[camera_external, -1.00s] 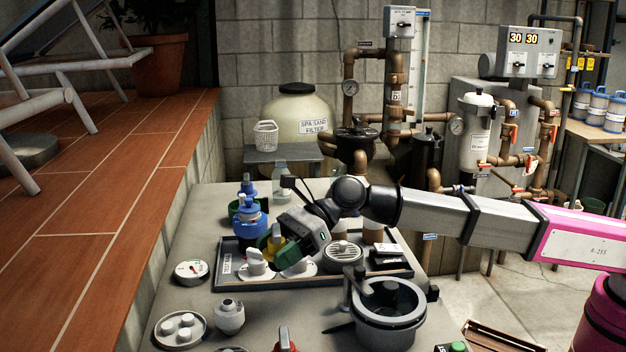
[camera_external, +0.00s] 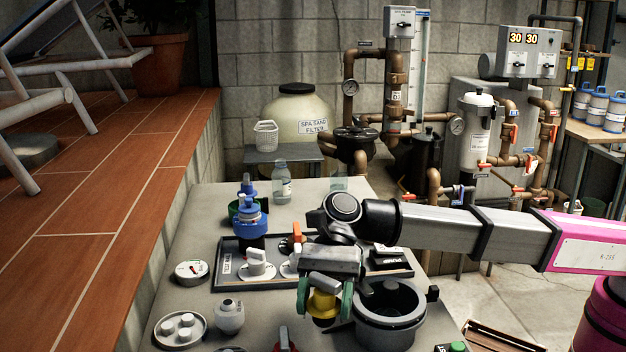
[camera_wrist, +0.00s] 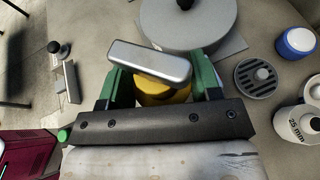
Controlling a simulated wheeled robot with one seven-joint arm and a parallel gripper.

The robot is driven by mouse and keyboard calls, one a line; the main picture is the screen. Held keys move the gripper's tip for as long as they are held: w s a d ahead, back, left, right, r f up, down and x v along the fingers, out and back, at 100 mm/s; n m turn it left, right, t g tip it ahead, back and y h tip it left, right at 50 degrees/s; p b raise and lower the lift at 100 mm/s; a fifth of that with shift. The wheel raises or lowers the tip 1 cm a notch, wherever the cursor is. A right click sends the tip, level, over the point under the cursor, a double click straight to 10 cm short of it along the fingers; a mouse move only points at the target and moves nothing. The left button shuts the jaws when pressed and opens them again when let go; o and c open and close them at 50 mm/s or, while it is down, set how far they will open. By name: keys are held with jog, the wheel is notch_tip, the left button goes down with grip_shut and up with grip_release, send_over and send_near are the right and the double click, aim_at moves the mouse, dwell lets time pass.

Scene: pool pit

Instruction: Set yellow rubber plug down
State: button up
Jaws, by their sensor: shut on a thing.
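The yellow rubber plug (camera_external: 323,304) is between the green fingers of my gripper (camera_external: 325,300) in the external view. My gripper is shut on it and points down. The plug is beside the left rim of the round grey pot (camera_external: 392,325), which my gripper partly covers. In the wrist view, the yellow plug (camera_wrist: 160,95) shows between the green fingers (camera_wrist: 161,85), partly hidden by a silver bar (camera_wrist: 150,62). I cannot tell how far the plug's lower end is above the table.
A dark tray (camera_external: 228,277) with white-based fittings lies behind my gripper. A round dish of white tablets (camera_external: 180,330) and a white fitting (camera_external: 229,316) are at front left. The tabletop (camera_external: 270,312) is bare between that fitting and my gripper.

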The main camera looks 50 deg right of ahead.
jog(key=w+f, duration=0.2)
jog(key=w, duration=0.1)
jog(key=w+f, duration=0.2)
jog(key=w, duration=0.1)
jog(key=w+d+f, duration=0.1)
jog(key=w+f, duration=0.1)
jog(key=w, duration=0.2)
jog(key=shift+f, duration=2.05)
jog(key=o, duration=0.9)
jog(key=shift+f, duration=0.1)
jog(key=v, duration=1.2)
jog(key=shift+d, duration=0.1)
